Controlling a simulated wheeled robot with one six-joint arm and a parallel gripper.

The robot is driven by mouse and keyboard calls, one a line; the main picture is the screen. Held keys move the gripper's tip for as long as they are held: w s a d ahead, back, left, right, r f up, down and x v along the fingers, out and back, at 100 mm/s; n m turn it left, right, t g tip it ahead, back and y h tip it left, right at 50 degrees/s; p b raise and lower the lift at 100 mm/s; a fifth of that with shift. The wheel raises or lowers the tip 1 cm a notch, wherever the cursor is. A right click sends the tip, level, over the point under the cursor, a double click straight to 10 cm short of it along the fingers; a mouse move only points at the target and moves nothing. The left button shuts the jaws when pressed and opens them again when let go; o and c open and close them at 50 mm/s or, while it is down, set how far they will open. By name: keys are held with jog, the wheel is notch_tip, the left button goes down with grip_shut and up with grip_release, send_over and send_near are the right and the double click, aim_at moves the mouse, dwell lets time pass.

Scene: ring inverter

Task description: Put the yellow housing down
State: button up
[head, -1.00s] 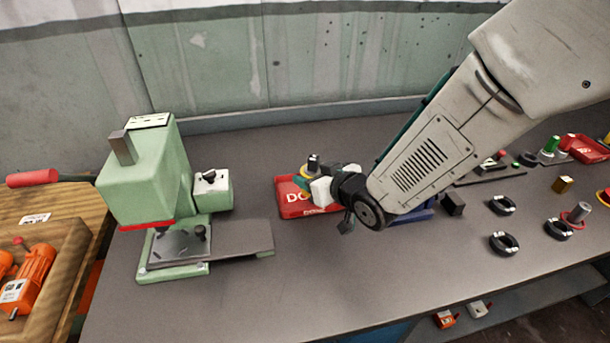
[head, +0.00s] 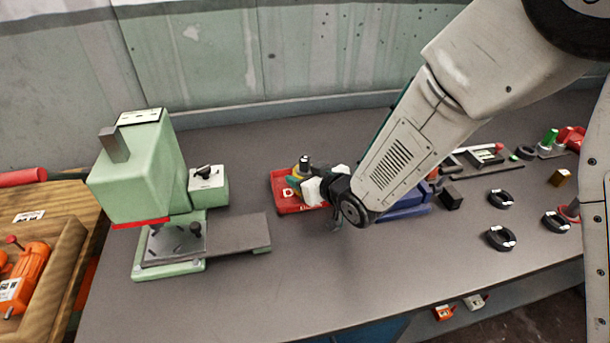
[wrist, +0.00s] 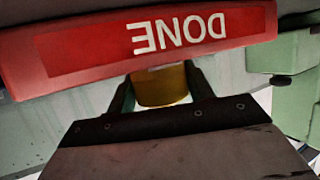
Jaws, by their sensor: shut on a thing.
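The yellow housing (wrist: 160,85) is held between the fingers of my gripper (wrist: 161,80) in the wrist view. In the head view, the housing (head: 296,170) is a small yellow patch at the tip of my gripper (head: 302,178), partly hidden by it. The red tray marked DONE (head: 280,204) lies on the bench beneath the gripper in the head view. Its lettered red wall (wrist: 90,50) crosses the top of the wrist view, beyond the housing. I cannot tell whether the housing touches the tray.
A green press (head: 140,175) stands left of the tray, with a grey plate (head: 240,234) reaching towards it. A blue block (head: 405,205) is right of the gripper. Several black rings (head: 500,238) lie further right. The front middle of the bench is clear.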

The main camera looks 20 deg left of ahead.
jog(key=shift+f, duration=0.15)
jog(key=shift+s+d+f, duration=0.2)
jog(key=shift+d+f, duration=0.05)
jog(key=shift+f, duration=0.2)
jog(key=o, duration=1.2)
jog(key=shift+f, duration=0.1)
jog(key=shift+c, duration=0.2)
jog(key=shift+r, duration=0.55)
jog(key=v, duration=1.1)
jog(key=shift+s+d+r, duration=0.1)
jog(key=shift+d+r, duration=0.1)
jog(key=shift+r, duration=0.1)
